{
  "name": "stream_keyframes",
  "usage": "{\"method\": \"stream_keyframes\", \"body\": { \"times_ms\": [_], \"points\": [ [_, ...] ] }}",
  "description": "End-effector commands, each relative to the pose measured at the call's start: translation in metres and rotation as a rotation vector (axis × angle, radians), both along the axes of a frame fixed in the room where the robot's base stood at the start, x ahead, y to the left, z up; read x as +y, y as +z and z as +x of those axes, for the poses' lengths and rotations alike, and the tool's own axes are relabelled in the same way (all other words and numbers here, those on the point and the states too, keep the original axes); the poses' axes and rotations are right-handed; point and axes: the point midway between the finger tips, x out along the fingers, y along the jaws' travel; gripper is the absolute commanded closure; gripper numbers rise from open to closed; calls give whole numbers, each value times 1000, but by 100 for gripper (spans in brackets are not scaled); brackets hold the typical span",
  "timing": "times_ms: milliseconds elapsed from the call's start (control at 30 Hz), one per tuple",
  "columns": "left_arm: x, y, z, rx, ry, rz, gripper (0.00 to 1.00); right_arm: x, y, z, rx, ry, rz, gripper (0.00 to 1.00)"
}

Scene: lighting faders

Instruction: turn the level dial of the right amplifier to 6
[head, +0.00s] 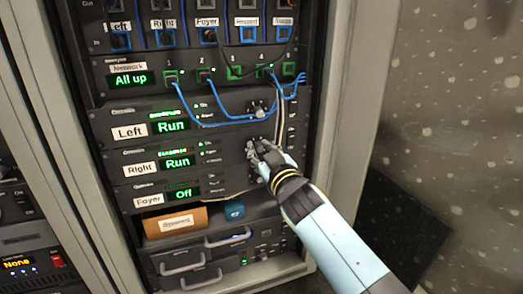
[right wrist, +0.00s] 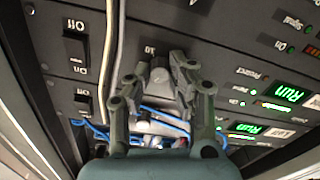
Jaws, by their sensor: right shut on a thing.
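The right amplifier (head: 215,169) is the rack unit with the "Right" label and a green "Run" display (head: 178,162). My right gripper (head: 257,148) is at the right part of this unit and covers its level dial in the head view. In the right wrist view, which is upside down, my right gripper (right wrist: 160,76) has its fingers on either side of the grey level dial (right wrist: 159,74) and is shut on it. A "10" mark shows by the dial; the pointer's setting cannot be read. My left gripper is not in view.
The left amplifier (head: 215,119) is directly above, with its own dial (head: 259,108). The foyer amplifier (head: 150,201), showing "Off", is below. Blue cables (head: 230,123) and pale cables hang close to the gripper. Power switches (right wrist: 75,48) are beside the dial.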

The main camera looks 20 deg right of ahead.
Motion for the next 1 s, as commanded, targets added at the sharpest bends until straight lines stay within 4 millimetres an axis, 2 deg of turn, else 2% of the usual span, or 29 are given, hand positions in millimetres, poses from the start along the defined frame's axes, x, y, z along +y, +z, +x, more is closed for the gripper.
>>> {"method": "stream_keyframes", "body": {
  "times_ms": [167,200,333,600,733,867,1000],
  "points": [
    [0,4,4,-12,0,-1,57,0,-1,0,1,0,-1,100],
    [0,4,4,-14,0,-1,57,0,-1,0,1,0,-1,74],
    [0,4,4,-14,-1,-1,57,0,-1,0,1,0,-2,57],
    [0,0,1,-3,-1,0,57,0,0,-1,1,0,-2,57],
    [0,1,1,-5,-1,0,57,0,-1,-8,1,0,-3,57],
    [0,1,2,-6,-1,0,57,-1,-2,-27,2,-1,-4,57],
    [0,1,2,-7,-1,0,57,-2,-2,-60,4,-1,-3,57]
  ]
}}
